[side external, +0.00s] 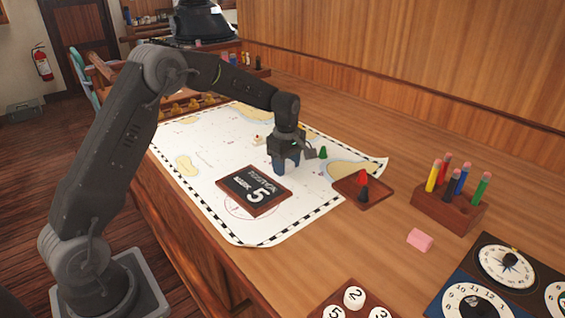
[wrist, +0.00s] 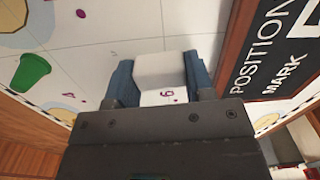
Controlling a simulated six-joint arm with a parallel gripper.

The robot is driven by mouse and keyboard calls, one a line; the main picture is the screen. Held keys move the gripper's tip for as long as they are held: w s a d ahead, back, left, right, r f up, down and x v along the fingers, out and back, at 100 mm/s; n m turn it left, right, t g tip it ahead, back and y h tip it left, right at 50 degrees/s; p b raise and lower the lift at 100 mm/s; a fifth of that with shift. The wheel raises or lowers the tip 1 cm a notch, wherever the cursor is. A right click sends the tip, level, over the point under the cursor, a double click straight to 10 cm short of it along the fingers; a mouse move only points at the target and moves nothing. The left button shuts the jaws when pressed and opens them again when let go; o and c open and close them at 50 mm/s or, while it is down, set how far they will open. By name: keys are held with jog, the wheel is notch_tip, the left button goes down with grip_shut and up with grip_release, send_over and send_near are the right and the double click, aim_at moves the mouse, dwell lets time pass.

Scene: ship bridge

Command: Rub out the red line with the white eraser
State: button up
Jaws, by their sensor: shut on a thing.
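My gripper (side external: 287,167) is low over the sea chart (side external: 205,196), just behind the black position board (side external: 256,190). In the wrist view my gripper (wrist: 160,75) has its blue fingers shut on a white block, the white eraser (wrist: 160,67). The eraser is hidden by the fingers in the side view. I cannot tell whether it touches the chart. I cannot make out a red line in either view; a thin reddish circle is printed on the chart near the board.
A green cone (side external: 323,153) stands close right of my gripper; it also shows in the wrist view (wrist: 30,73). A tray (side external: 378,195) holds red and black pieces. A pen holder (side external: 445,208) and a pink block (side external: 420,240) are at right. The chart's left part is mostly clear.

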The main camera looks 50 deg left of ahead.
aim_at(308, 183)
jog(key=shift+d, duration=0.35)
jog(key=shift+w+d, duration=0.2)
jog(key=shift+d, duration=0.95)
jog(key=shift+w+d, duration=0.2)
jog(key=shift+d, duration=0.9)
jog(key=shift+w+d, duration=0.2)
jog(key=shift+d, duration=0.85)
jog(key=shift+d, duration=0.15)
